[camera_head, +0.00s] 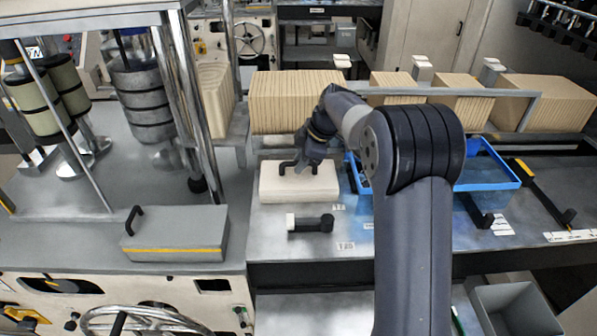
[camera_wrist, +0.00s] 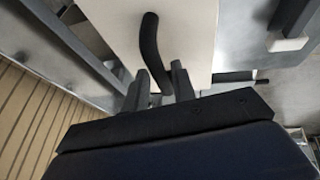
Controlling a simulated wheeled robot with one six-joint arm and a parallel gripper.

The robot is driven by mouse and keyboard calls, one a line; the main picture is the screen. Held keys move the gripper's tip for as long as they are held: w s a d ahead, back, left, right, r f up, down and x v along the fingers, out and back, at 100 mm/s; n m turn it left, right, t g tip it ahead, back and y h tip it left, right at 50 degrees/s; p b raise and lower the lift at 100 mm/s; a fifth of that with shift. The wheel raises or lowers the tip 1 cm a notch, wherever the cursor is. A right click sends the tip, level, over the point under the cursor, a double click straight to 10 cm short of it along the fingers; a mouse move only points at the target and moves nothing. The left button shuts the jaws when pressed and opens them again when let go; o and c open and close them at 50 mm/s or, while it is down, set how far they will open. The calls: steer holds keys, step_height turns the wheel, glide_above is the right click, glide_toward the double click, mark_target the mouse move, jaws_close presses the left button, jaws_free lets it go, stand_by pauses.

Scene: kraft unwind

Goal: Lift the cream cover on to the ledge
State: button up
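The cream cover (camera_head: 283,196) is a pale block with a black bar handle (camera_head: 287,168) on top. It sits on the grey bench in front of the cardboard stacks. My gripper (camera_head: 304,164) is over the cover at its handle. In the wrist view, the cover (camera_wrist: 190,35) lies beyond my fingers, and its curved handle (camera_wrist: 149,42) runs down between the two fingertips (camera_wrist: 161,75). A small gap shows beside the handle, so the fingers look open around it. I cannot tell for certain which surface is the ledge.
A grey cover (camera_head: 175,228) with a yellow stripe sits on the machine top at left. A black handle with a white end (camera_head: 311,223) lies in front of the cream cover. A blue tray (camera_head: 490,178) is to the right. Cardboard stacks (camera_head: 290,100) stand behind.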

steer(key=shift+w+a+f, duration=0.15)
steer(key=shift+a+f, duration=0.15)
steer(key=shift+f, duration=0.35)
steer(key=shift+c, duration=0.5)
jaws_close()
steer(key=shift+r, duration=0.1)
